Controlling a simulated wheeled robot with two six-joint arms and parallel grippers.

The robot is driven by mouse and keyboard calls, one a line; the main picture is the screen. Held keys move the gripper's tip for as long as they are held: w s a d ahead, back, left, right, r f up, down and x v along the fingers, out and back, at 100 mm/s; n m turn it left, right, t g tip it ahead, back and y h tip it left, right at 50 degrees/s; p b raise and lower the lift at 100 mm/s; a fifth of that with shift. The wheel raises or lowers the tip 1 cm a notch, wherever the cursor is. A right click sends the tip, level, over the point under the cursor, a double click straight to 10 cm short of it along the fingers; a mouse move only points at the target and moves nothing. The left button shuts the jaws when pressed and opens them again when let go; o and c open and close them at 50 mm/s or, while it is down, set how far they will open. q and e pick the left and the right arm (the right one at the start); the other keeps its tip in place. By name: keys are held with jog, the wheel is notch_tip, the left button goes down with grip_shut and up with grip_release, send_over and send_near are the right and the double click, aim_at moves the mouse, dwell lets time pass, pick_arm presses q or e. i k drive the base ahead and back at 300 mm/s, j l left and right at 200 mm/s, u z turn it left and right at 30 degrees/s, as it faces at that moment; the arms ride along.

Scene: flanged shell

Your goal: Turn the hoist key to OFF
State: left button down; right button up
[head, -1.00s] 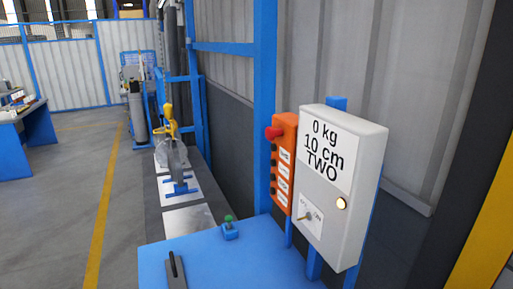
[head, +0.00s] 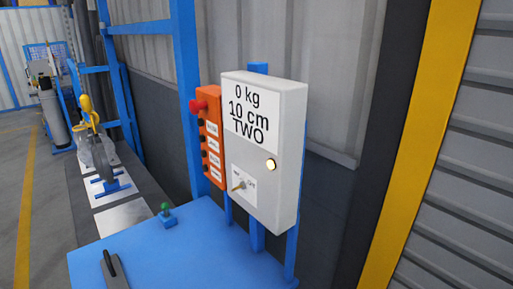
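The hoist key (head: 239,186) is a small brass-coloured key switch on a white label low on the front of a grey control box (head: 285,190). The label's lettering is too small to read surely. The box carries a white sign (head: 248,115) reading "0 kg, 10 cm, TWO". A round lamp (head: 270,165) on the box glows pale yellow. An orange button pendant (head: 210,135) with a red knob on its upper left side hangs just left of the box. Neither of my grippers is in view.
A blue table (head: 180,250) stands below the box, with a small green-topped joystick (head: 166,213) on it. A yellow hook (head: 88,110) hangs over plates at the left. A yellow post (head: 420,140) stands at the right. Open floor lies far left.

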aim_at(242, 184)
jog(key=k+j+z, duration=0.2)
jog(key=j+z, duration=0.2)
jog(key=k+j+z, duration=0.55)
jog(key=z, duration=0.2)
